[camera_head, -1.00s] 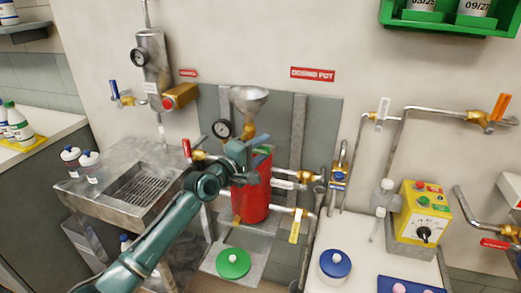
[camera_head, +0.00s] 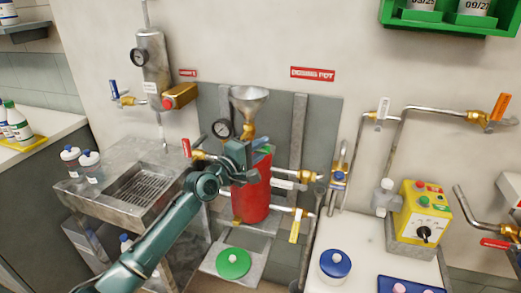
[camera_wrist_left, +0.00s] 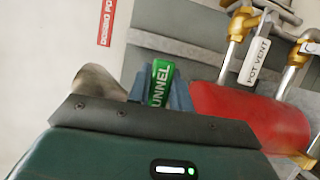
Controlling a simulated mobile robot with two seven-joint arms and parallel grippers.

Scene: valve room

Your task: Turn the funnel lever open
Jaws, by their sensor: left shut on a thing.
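The funnel lever has a green handle marked "FUNNEL" (camera_wrist_left: 161,84); in the head view a bit of its green (camera_head: 265,150) shows beside my gripper. My left gripper (camera_wrist_left: 158,92) is shut on this handle, with a blue-grey finger on each side. In the head view my left gripper (camera_head: 243,152) is in front of the top of the red dosing pot (camera_head: 251,190), below the metal funnel (camera_head: 249,97). The valve body under the lever is mostly hidden by the gripper. My right gripper is not in view.
A pressure gauge (camera_head: 222,128) and a red-handled valve (camera_head: 187,147) are close left of the gripper. Pipes with a "POT VENT" tag (camera_wrist_left: 254,61) run right of the pot. A steel sink (camera_head: 135,190) stands left; a yellow control box (camera_head: 424,212) stands right.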

